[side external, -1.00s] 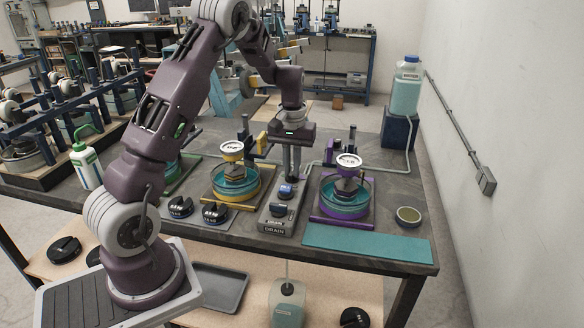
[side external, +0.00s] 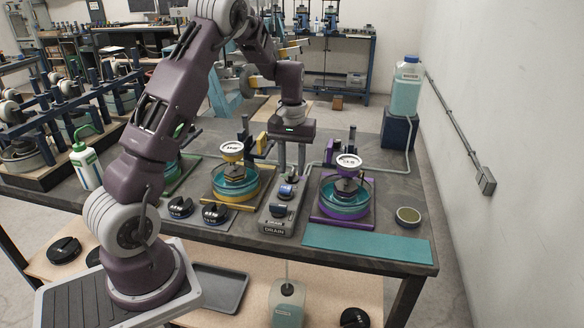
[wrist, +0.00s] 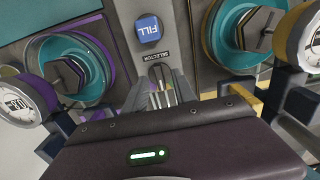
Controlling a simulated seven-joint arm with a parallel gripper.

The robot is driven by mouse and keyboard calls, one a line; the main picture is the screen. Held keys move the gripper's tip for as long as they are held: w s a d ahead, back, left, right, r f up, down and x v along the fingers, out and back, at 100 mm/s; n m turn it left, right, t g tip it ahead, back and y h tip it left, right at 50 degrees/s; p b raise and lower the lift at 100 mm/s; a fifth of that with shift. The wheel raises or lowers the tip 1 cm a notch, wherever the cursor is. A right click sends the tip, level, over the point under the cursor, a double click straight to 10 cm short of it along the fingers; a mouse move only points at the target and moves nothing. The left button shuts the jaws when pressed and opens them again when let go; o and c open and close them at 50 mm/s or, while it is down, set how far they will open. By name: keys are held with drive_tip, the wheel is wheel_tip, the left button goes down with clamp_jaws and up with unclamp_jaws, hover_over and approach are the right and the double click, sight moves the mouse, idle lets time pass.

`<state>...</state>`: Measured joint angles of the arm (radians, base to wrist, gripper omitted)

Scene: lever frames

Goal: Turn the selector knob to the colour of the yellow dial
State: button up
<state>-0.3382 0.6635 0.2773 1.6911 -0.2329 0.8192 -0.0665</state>
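A grey control console (side external: 265,222) stands on the table between the yellow and purple stations. The yellow dial (side external: 232,148) is a white round gauge above the yellow-framed basin. My gripper (side external: 291,170) points down over the back of the console, its two fingers apart. In the wrist view my gripper (wrist: 160,95) is just beside the SELECTOR label (wrist: 153,57). The selector knob is largely hidden by the fingers there; I cannot tell its setting or whether they touch it.
A blue FILL button (wrist: 150,27) and a black DRAIN knob (side external: 278,210) are on the same console. The purple station's dial (side external: 349,160) stands to the right. Black round parts (side external: 215,214) lie left of the console. A teal mat (side external: 365,244) lies at the front right.

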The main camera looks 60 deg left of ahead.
sight(293, 173)
wheel_tip(293, 173, up, 6)
drive_tip(key=shift+f, duration=0.1)
drive_tip(key=shift+r, duration=0.2)
drive_tip(key=shift+d+r, duration=0.2)
drive_tip(key=s+d+r+m+t, duration=0.1)
drive_tip(key=s+d+r+m, duration=0.1)
drive_tip(key=s+d+r, duration=0.3)
drive_tip(key=s+d+r+m+t, duration=0.1)
drive_tip(key=s+d+r, duration=0.2)
drive_tip(key=d+r, duration=0.35)
drive_tip(key=s+d+m+t, duration=0.1)
drive_tip(key=s+d+m, duration=0.2)
drive_tip(key=s+d, duration=0.2)
drive_tip(key=s+d+m+t, duration=0.2)
drive_tip(key=s+d, duration=0.3)
drive_tip(key=s, duration=0.6)
drive_tip(key=shift+s+f+m+t, duration=0.3)
drive_tip(key=shift+s+f+m, duration=0.1)
drive_tip(key=shift+m, duration=0.1)
